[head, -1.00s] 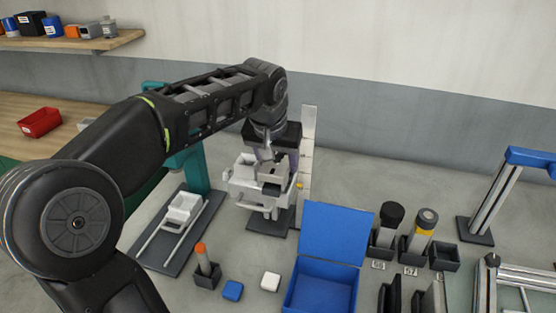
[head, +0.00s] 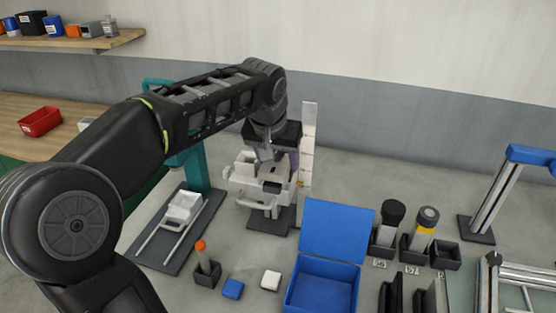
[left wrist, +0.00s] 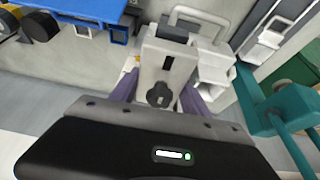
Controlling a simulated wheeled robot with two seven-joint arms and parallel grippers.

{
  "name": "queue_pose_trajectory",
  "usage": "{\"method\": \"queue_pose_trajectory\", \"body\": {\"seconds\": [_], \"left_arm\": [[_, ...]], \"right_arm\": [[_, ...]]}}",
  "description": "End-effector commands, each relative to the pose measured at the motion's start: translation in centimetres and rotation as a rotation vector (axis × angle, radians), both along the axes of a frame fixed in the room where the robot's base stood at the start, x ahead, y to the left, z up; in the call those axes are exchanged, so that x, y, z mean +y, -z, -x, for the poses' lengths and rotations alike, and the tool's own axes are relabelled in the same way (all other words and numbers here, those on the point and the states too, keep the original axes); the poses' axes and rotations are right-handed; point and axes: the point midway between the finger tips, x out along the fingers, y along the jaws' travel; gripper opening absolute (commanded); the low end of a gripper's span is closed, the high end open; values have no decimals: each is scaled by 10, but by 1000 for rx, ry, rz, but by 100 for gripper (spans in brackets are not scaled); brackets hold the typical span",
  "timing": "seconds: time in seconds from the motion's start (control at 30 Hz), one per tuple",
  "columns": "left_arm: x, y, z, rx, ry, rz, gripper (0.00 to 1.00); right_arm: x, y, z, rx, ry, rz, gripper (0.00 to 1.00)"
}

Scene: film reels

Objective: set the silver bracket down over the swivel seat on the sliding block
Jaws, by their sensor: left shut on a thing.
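My left gripper (head: 272,152) points down over a dark base plate behind the blue box. It is shut on the silver bracket, a pale grey piece with a dark slot and a round dark knob, which shows between the purplish fingers in the left wrist view (left wrist: 165,65). In the head view the bracket blends with a white assembly (head: 243,182) under the gripper; whether they touch I cannot tell. A white block (head: 183,206) sits on two rails over a dark plate to the left. The swivel seat cannot be made out clearly. My right gripper is not in view.
A tall silver upright (head: 308,150) stands close to the right of the gripper. A teal stand (head: 195,165) is on the left. An open blue box (head: 322,292), small blocks and a holder with an orange-tipped stick (head: 203,262) stand in front. Dark holders with cylinders are on the right.

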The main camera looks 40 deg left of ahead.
Motion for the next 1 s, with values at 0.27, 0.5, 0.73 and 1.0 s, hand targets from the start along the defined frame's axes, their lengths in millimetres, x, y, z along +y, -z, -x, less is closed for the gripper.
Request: {"method": "queue_pose_trajectory", "body": {"seconds": [0.27, 0.5, 0.73, 1.0], "left_arm": [[-1, 21, 6, 39, 0, 7, 0], [0, 21, 6, 40, -2, 7, 0], [1, 22, 6, 40, -2, 7, 67], [-1, 21, 6, 40, 0, 8, 80]], "right_arm": [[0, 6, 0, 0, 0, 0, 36], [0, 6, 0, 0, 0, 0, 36], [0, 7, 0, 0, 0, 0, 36], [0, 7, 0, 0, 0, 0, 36]]}}
